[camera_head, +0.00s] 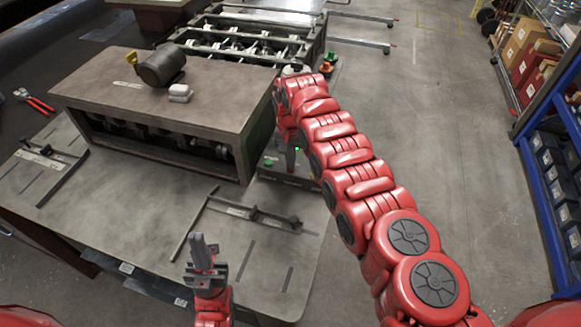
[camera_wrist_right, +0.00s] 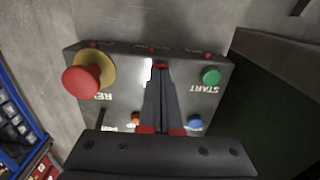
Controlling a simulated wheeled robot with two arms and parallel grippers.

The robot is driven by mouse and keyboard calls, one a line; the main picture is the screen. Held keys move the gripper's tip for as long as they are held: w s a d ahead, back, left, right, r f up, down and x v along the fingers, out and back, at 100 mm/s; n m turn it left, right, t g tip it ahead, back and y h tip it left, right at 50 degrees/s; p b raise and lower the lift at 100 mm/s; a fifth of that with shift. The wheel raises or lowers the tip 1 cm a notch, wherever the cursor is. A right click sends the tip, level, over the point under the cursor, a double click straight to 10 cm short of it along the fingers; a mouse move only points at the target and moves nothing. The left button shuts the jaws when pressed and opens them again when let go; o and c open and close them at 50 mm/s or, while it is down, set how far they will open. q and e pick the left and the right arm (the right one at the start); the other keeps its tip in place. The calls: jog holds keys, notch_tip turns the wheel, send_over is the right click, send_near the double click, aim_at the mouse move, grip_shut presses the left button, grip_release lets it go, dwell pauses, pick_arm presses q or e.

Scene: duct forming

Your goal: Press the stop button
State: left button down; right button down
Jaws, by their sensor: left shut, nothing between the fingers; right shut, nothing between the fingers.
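The control box (camera_wrist_right: 110,62) fills the middle of the right wrist view, its lettering upside down. A small red button (camera_wrist_right: 160,65) lies right at my right fingertips (camera_wrist_right: 159,72); contact cannot be told, and no label for it is visible. A big red mushroom button (camera_wrist_right: 82,80) on a yellow base is at left, a green button (camera_wrist_right: 210,76) by "START" at right. In the head view the box (camera_head: 290,181) stands at the bench end, under my right gripper (camera_head: 290,158), which is shut and pointing down. My left gripper (camera_head: 197,240) is shut and empty over the bench front.
A blue button (camera_wrist_right: 195,123) and an orange button (camera_wrist_right: 135,117) flank my right fingers. A large machine block (camera_head: 165,95) stands on the bench left of the control box. Blue shelving (camera_head: 545,190) is at the right; the floor between is clear.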

jog(key=shift+r+p, duration=1.05)
jog(key=shift+r, duration=0.3)
notch_tip(320, 180, up, 2)
jog(key=shift+r+p, duration=0.1)
jog(key=shift+p, duration=0.25)
jog(key=shift+r, duration=0.95)
jog(key=shift+r, duration=0.1)
